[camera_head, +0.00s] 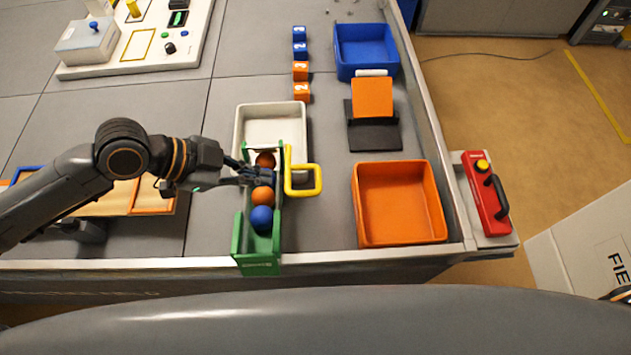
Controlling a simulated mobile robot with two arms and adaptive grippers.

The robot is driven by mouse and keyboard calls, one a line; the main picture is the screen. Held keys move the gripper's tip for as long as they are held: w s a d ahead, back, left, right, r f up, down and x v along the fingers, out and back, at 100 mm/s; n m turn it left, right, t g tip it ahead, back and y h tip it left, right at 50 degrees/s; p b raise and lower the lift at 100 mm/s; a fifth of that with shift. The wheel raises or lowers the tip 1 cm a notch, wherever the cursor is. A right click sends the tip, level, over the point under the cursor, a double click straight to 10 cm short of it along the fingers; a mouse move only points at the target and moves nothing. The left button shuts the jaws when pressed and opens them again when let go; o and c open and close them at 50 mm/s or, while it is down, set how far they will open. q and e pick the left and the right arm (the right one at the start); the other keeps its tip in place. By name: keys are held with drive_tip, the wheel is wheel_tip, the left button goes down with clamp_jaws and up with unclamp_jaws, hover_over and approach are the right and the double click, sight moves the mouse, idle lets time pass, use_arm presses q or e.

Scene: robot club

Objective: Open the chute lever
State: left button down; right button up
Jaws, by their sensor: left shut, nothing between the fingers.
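The green chute (242,240) stands at the table's front edge with two orange balls (262,196) and a blue ball (262,218) in a row in it. The yellow lever (318,180) is a loop handle sticking out from the chute's right side. A white tray (239,125) is at the chute's far end. My left gripper (262,176) is shut and empty, over the chute between the orange balls and left of the lever. Whether its fingertips touch the lever is too small to tell. My right gripper is not in view.
An orange bin (398,240), a black stand with an orange panel (372,138) and a blue bin (366,32) line the right side. Numbered cubes (300,70) stand behind the tray. A red box with a yellow button (487,195) is beyond the table's right edge.

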use_arm(q)
drive_tip(key=p, duration=0.2)
hover_over(309, 193)
drive_tip(key=s+a, duration=0.2)
drive_tip(key=a, duration=0.1)
wheel_tip(309, 193, down, 6)
drive_tip(key=f, duration=0.2)
drive_tip(key=w+f, duration=0.1)
drive_tip(key=shift+f, duration=0.35)
drive_tip(key=shift+w+f, duration=0.15)
drive_tip(key=shift+f, duration=0.35)
drive_tip(key=shift+d, duration=0.1)
drive_tip(key=shift+s+f+b, duration=0.15)
drive_tip(key=shift+f+b, duration=0.15)
drive_tip(key=shift+f, duration=0.2)
drive_tip(key=shift+s+f+b, duration=0.15)
drive_tip(key=shift+f+b, duration=0.1)
drive_tip(key=shift+f, duration=0.25)
